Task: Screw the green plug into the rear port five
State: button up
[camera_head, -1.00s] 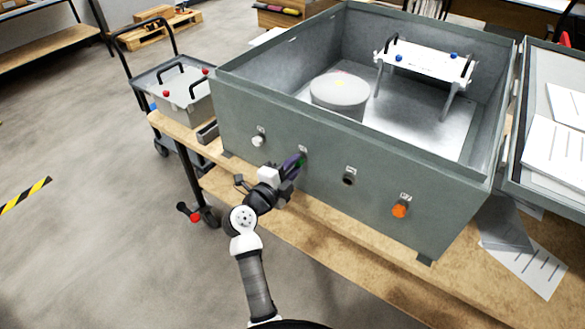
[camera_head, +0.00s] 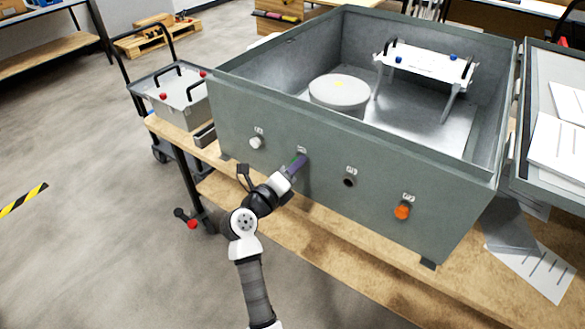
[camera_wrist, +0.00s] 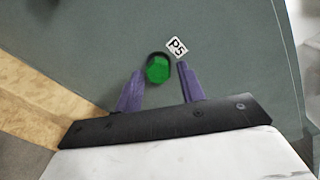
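The green plug (camera_wrist: 158,69) sits in the dark ring of the port beside the P5 label (camera_wrist: 177,47) on the case's outer wall. Its flat end faces the wrist camera. How deep it sits cannot be told. My gripper (camera_wrist: 161,70) has its two purple fingers spread, one on each side of the plug. A narrow gap shows between each fingertip and the plug. In the head view my gripper (camera_head: 297,164) points at this port on the grey-green case (camera_head: 325,155), and its fingers hide most of the plug.
On the same wall are a white plug (camera_head: 256,142) to the left, a dark open port (camera_head: 349,182) and an orange plug (camera_head: 402,212) to the right. The case stands on a wooden bench (camera_head: 335,240). A cart with a grey box (camera_head: 185,105) stands at the left.

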jog(key=shift+a, duration=0.1)
jog(key=n+p, duration=0.2)
jog(key=n, duration=0.9)
jog(key=n+p, duration=0.2)
jog(key=n, duration=1)
jog(key=shift+w+a+r+n+h, duration=0.15)
jog(key=shift+a+n+h, duration=0.05)
jog(key=shift+n+h, duration=0.1)
grip_shut()
